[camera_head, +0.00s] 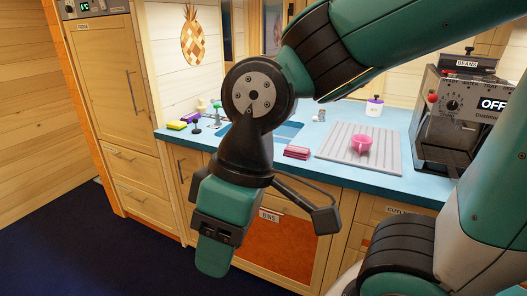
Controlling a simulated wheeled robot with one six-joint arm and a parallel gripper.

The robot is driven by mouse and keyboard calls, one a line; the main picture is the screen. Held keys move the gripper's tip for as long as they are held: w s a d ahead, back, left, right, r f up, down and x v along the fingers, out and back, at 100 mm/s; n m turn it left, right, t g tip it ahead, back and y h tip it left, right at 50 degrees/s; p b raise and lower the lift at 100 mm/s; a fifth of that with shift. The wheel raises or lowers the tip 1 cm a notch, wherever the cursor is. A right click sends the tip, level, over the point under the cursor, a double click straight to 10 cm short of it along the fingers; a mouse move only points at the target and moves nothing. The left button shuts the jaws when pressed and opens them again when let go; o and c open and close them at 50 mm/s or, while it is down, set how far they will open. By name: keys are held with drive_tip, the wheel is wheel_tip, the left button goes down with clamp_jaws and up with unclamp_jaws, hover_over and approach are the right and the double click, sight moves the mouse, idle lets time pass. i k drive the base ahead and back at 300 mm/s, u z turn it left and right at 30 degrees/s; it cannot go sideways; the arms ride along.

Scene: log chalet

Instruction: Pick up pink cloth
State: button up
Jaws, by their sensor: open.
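A folded pink cloth (297,152) lies on the blue countertop (398,184), near its front edge and left of the grey ribbed mat. My gripper (270,238) hangs in front of the counter, lower in the picture than the cloth and to its left. It points down and is open. I see nothing in it, and it is apart from the cloth. My arm crosses the upper part of the view and hides part of the counter and sink.
A pink cup (361,144) stands on the grey ribbed mat (338,150). A coffee machine (458,112) is at the right. A white jar (374,107) stands behind the mat. A sink (289,131) lies behind the cloth. Sponges (178,125) and small items are at the left.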

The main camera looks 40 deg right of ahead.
sight(295, 153)
drive_tip(key=u, duration=0.05)
drive_tip(key=i, duration=0.7)
drive_tip(key=z, duration=0.6)
drive_tip(key=i, duration=0.5)
drive_tip(key=z, duration=0.55)
